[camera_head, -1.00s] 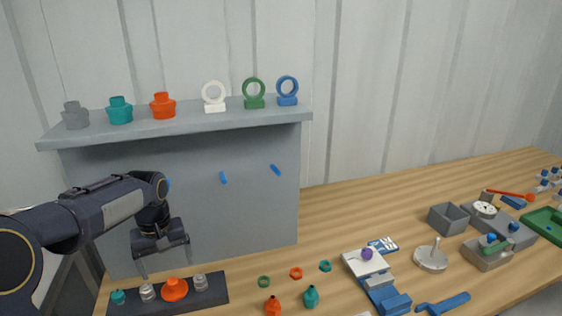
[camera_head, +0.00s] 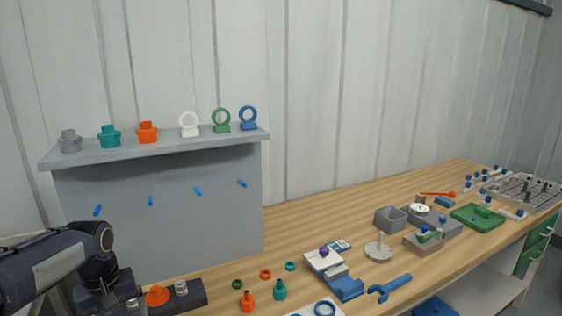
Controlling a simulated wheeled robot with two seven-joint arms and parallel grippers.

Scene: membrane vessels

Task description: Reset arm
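My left arm comes in at the lower left of the head view. Its gripper (camera_head: 118,310) is low at the bottom edge, in front of the dark tray's left end, and its fingertips cannot be made out. The dark tray (camera_head: 197,295) holds an orange piece (camera_head: 157,296) and a clear-grey piece (camera_head: 181,287); another grey piece shows beside the gripper. The tray's left part is hidden behind my arm. My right arm and gripper are not in view.
A grey shelf (camera_head: 165,150) stands at the back left with vessels and rings on top and blue pegs on its front. Small rings, an orange bottle (camera_head: 248,301) and a teal bottle (camera_head: 280,290) lie mid-table. A blue wrench (camera_head: 390,287) and a grey box (camera_head: 391,219) are further right.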

